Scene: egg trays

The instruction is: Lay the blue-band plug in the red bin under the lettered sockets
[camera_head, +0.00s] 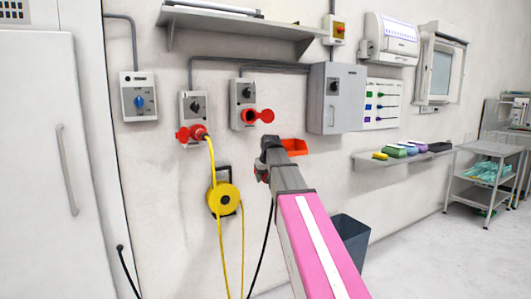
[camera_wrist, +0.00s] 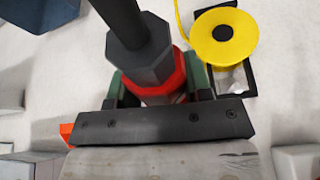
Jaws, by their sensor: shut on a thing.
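My gripper (camera_head: 265,168) is raised in front of the wall, just left of the red bin (camera_head: 294,146). In the wrist view its green-sided fingers (camera_wrist: 160,88) are shut on a plug (camera_wrist: 138,62) with a dark grey body and a red collar. A dark cable (camera_head: 268,240) hangs down from the plug. No blue band shows on the plug from here. The bin is fixed on the wall under the sockets, partly hidden by my arm; a red corner of it (camera_wrist: 66,132) shows at the wrist view's left edge. I cannot read the socket letters.
The left socket (camera_head: 193,106) holds a red plug with a yellow cable. The right socket (camera_head: 243,105) has its red cap open. A yellow reel (camera_head: 224,199) hangs lower left. A grey cabinet (camera_head: 337,98), a shelf (camera_head: 402,157) and a dark waste bin (camera_head: 350,238) are to the right.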

